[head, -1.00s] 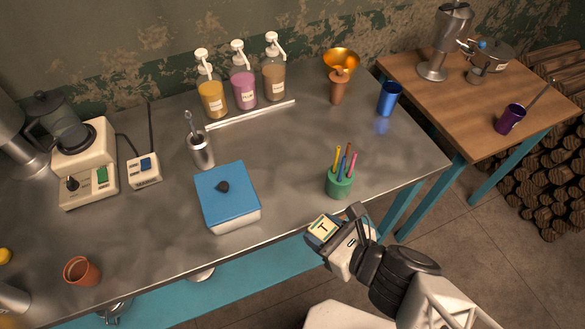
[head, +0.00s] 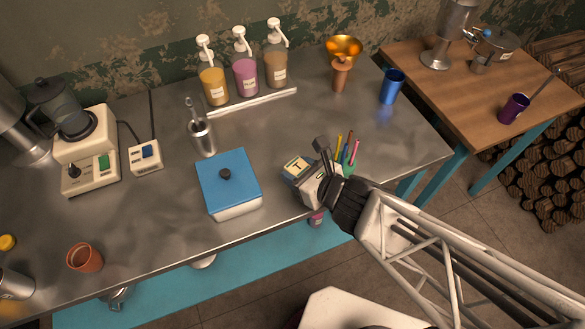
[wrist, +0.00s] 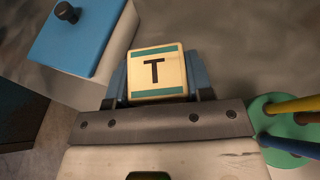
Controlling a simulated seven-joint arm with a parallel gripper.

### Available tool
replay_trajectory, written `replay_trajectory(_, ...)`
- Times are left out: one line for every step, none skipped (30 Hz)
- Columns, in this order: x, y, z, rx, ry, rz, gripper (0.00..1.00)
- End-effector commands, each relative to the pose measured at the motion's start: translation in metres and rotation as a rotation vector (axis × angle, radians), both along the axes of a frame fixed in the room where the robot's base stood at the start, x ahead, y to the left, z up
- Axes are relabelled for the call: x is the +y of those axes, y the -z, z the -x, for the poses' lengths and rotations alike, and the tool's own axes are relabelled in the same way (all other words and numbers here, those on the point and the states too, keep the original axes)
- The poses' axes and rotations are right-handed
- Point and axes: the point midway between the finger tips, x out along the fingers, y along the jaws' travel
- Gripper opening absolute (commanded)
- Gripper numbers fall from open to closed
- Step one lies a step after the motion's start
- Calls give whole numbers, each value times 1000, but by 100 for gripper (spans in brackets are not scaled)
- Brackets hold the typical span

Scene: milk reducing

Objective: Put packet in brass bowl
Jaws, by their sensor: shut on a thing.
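The packet (wrist: 157,74) is a small cream square with green bands and a black letter T. My gripper (head: 300,172) is shut on it and holds it over the front part of the metal counter, between the blue-lidded box and the green pen cup. The packet also shows in the head view (head: 295,166). The brass bowl (head: 344,46) is a shiny golden bowl at the back right of the counter, above a copper-coloured stand or cup. The gripper is well in front of the bowl and apart from it. The wrist view does not show the bowl.
A blue-lidded white box (head: 228,182) is left of the gripper. A green cup with coloured pens (head: 350,166) is close on its right, partly hidden by the arm. Several pump bottles (head: 245,76) stand at the back. A blue cup (head: 392,86) is right of the bowl. The mid-counter is clear.

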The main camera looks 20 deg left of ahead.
Motion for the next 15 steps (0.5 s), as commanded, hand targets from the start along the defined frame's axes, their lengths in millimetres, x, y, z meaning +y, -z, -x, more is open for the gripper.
replay_trajectory(6, 2, -6, 2, -1, 0, 22)
replay_trajectory(9, 2, -9, 1, -1, -1, 22)
replay_trajectory(13, 2, -12, 2, -1, 0, 22)
replay_trajectory(15, 2, -15, 1, -1, -1, 22)
replay_trajectory(17, 3, -17, 1, -1, -1, 22)
replay_trajectory(19, 3, -19, 2, 0, -1, 22)
replay_trajectory(20, 3, -20, 1, -1, -1, 22)
replay_trajectory(21, 3, -21, 1, -1, -1, 22)
replay_trajectory(22, 3, -22, 0, 0, -1, 22)
replay_trajectory(22, 3, -22, 0, 0, -1, 22)
replay_trajectory(23, 3, -22, 0, 0, -1, 22)
replay_trajectory(23, 3, -22, 0, 0, -1, 22)
replay_trajectory(22, 3, -22, 0, 0, -1, 22)
replay_trajectory(22, 3, -22, 0, 0, -1, 22)
replay_trajectory(22, 3, -22, 0, 0, -1, 22)
